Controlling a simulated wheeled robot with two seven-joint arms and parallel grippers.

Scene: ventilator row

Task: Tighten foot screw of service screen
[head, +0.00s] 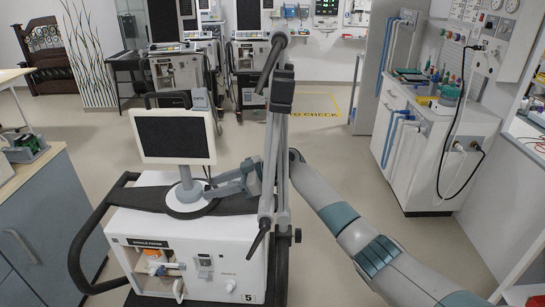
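The service screen (174,138) is a dark panel in a white frame, upright on a short grey stand. Its round foot (186,205) rests on top of the white ventilator (215,245), which is marked 5. My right gripper (209,190) reaches in from the right, low beside the stand and just above the right side of the foot. Its fingers are small here, and I cannot tell whether they are open or shut, or touching anything. The foot screw is not clearly visible; the gripper may cover it. My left gripper is not in view.
A grey pole with folded arms (278,130) stands at the ventilator's right, in front of part of my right arm. A black handle rail (88,240) curves around the left. Other ventilators stand at the back. A white supply cabinet (425,150) is at right; open floor lies between.

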